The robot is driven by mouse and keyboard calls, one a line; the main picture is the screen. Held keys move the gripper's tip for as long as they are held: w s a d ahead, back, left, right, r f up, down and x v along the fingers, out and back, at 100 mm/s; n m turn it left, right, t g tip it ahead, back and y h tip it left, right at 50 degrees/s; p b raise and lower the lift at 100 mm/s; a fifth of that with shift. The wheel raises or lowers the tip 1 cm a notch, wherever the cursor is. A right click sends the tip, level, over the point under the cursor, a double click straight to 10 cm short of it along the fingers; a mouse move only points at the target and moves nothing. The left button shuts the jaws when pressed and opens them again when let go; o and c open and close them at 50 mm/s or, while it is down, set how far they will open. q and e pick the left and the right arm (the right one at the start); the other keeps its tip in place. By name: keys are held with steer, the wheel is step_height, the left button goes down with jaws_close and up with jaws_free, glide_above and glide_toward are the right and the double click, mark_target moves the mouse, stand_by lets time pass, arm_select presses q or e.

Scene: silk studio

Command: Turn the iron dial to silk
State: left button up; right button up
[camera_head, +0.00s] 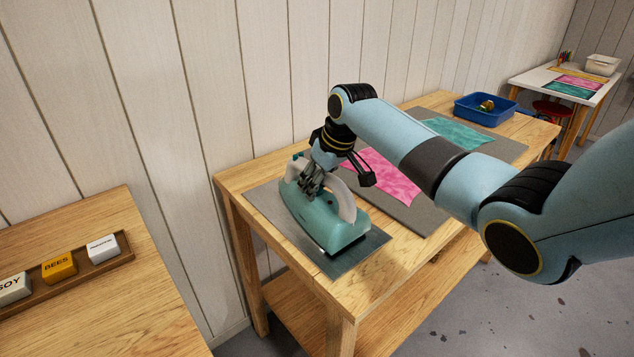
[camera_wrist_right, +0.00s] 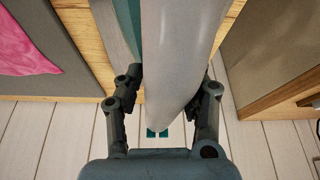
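The iron (camera_head: 325,218) has a teal body and a pale grey handle (camera_head: 347,203). It stands on a grey mat at the near left of the wooden table. My right gripper (camera_head: 312,185) is at the iron's left end, close against the handle. In the right wrist view the handle (camera_wrist_right: 175,65) runs between the two spread fingers (camera_wrist_right: 172,85). I see no clear grip on it; contact with the fingers cannot be told. I cannot make out the dial or its setting. My left gripper is out of view.
Pink cloth (camera_head: 385,180) and teal cloth (camera_head: 452,131) lie on a grey mat behind the iron. A blue tray (camera_head: 485,112) stands at the table's far end. A wooden rack (camera_head: 65,275) with labelled blocks is on another table at left. A panelled wall runs behind.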

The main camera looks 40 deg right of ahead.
steer(key=c, duration=0.6)
steer(key=shift+o, duration=0.2)
steer(key=m+p, duration=0.1)
steer(key=p, duration=0.2)
steer(key=shift+s+a+r+m+h, duration=0.1)
steer(key=shift+a+r+m+h, duration=0.05)
steer(key=shift+r+m+h, duration=0.2)
steer(key=shift+f+m+p, duration=0.15)
steer(key=shift+m+p, duration=0.2)
steer(key=shift+m, duration=0.1)
steer(key=shift+f+m+h, duration=0.15)
steer(key=shift+m+h, duration=0.1)
steer(key=shift+m, duration=0.05)
steer(key=o, duration=1.2)
steer(key=shift+c, duration=0.2)
